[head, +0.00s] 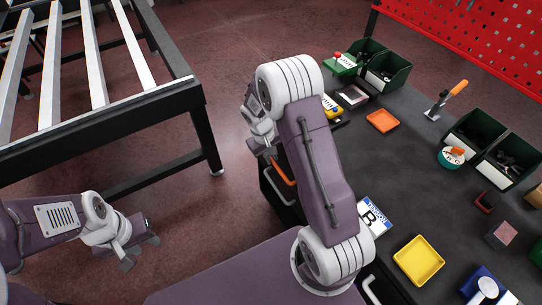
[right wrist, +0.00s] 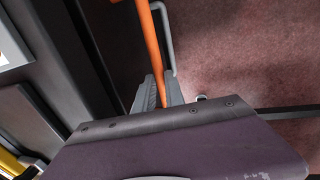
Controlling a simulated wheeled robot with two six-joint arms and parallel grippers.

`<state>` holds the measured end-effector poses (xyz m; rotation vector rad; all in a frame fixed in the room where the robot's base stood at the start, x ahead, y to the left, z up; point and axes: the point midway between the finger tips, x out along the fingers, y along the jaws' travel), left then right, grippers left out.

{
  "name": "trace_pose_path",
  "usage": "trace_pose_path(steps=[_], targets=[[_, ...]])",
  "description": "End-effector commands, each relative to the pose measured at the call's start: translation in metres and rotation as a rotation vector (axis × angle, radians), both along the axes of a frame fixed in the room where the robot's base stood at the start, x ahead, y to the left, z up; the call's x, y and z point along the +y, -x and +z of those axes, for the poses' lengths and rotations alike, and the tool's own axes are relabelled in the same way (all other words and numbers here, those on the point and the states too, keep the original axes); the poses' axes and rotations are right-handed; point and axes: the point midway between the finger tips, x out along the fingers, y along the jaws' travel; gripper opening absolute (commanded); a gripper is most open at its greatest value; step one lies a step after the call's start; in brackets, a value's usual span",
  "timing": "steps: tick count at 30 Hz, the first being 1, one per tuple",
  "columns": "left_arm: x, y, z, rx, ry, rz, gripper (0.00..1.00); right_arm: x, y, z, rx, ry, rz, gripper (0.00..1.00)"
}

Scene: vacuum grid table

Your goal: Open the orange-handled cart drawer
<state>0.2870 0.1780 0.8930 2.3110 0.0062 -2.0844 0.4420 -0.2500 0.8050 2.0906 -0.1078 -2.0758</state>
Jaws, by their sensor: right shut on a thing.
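The orange handle (head: 283,170) is on the left side of the dark cart (head: 265,184), partly hidden behind my right arm in the head view. In the right wrist view the orange handle (right wrist: 150,42) runs down between the two grey fingers of my right gripper (right wrist: 160,92), which is shut on it. In the head view my right gripper (head: 264,150) is at the handle's upper end. I cannot tell how far the drawer is out. My left gripper (head: 138,252) hangs low over the floor at the lower left, fingers apart and empty, away from the cart.
A pale handle (head: 278,190) is beside the orange one. A slatted table frame (head: 190,97) stands left. Floor between is clear.

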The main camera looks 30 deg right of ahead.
Motion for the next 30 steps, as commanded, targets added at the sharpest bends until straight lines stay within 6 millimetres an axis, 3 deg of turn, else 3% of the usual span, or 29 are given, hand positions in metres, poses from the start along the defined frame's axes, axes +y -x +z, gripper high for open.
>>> trace_pose_path(steps=[12,17,23,30], targets=[[0.0,0.0,0.0,0.0,0.0,0.0,0.36,0.0,0.0,0.001,-0.001,0.001,0.0,0.0],[0.0,0.0,0.0,0.0,0.0,0.0,0.36,0.009,0.0,0.001,-0.001,0.0,0.003,0.0],[0.0,0.0,-0.002,0.0,0.0,0.0,0.36,0.043,0.002,0.001,-0.003,0.0,0.006,0.0],[0.0,0.0,-0.001,0.0,0.0,0.0,0.36,0.108,0.008,0.001,-0.001,0.0,0.008,0.0]])
